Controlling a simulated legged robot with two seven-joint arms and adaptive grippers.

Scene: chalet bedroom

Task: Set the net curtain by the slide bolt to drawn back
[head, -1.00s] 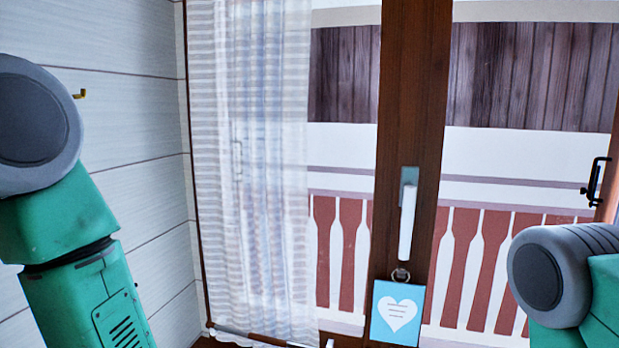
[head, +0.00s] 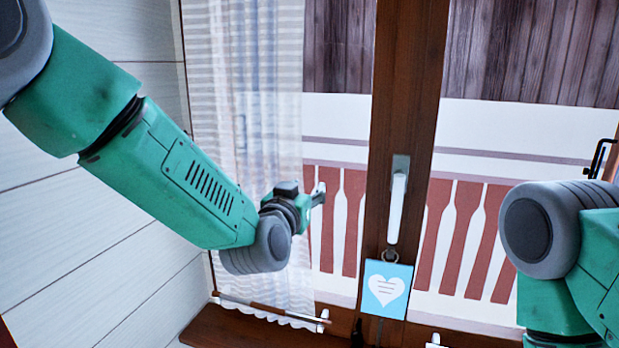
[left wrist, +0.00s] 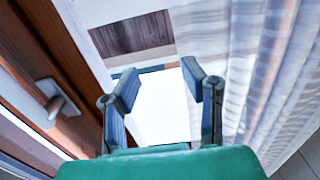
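The white sheer net curtain (head: 275,130) with stripes hangs spread over the left part of the window in the head view. My left gripper (head: 317,196) is in front of it, near its right edge. In the left wrist view the left gripper (left wrist: 160,82) is open, with bright window between its fingers. The curtain (left wrist: 245,65) hangs to the right of the fingers; I see no cloth between them. A black bolt-like fitting (head: 598,158) is on the frame at far right; I cannot tell if it is the slide bolt. My right gripper is out of view.
A brown window post (head: 400,110) has a white handle (head: 397,208), and a blue heart tag (head: 387,289) hangs below it. The handle (left wrist: 58,100) also shows in the left wrist view. A thin rod (head: 270,309) lies near the curtain's hem above the wooden sill (head: 240,331).

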